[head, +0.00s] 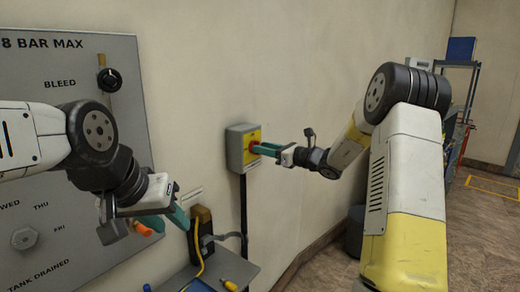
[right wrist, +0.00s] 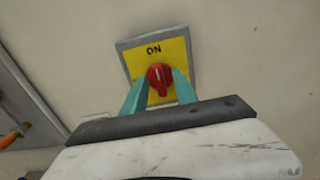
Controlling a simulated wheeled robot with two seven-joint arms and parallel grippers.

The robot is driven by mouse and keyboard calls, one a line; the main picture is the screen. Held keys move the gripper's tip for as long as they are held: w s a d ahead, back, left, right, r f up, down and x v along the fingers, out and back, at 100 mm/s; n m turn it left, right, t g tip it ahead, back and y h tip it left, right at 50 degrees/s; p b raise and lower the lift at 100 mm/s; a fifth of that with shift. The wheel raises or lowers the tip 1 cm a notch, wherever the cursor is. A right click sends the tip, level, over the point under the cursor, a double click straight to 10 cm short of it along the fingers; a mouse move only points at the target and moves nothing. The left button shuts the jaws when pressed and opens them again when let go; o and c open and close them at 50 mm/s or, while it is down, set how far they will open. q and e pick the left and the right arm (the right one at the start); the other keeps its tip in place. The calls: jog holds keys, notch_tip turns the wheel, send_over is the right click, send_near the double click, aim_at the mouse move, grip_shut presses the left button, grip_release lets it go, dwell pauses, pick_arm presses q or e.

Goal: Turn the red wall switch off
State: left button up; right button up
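The red wall switch (right wrist: 158,77) is a round red knob on a yellow plate (right wrist: 138,58) in a grey box (head: 234,146) on the wall. The plate reads ON above the knob, and the knob's white mark points up toward it. My right gripper (right wrist: 158,88) is at the switch with its teal fingers on either side of the knob. Whether the fingers touch the knob cannot be seen. In the head view the right gripper (head: 262,149) hides part of the knob. My left gripper (head: 160,222) is at the lower left, its fingers partly hidden.
A grey panel (head: 120,60) with a black bleed knob (head: 109,80) covers the left wall. A small grey shelf (head: 240,268) with a yellow-handled tool (head: 230,286) stands below the switch. A black cable (head: 243,205) runs down from the box. Open floor (head: 480,225) lies at the right.

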jog(key=shift+w+a, duration=0.1)
jog(key=shift+a, duration=0.1)
jog(key=shift+c, duration=0.4)
grip_shut()
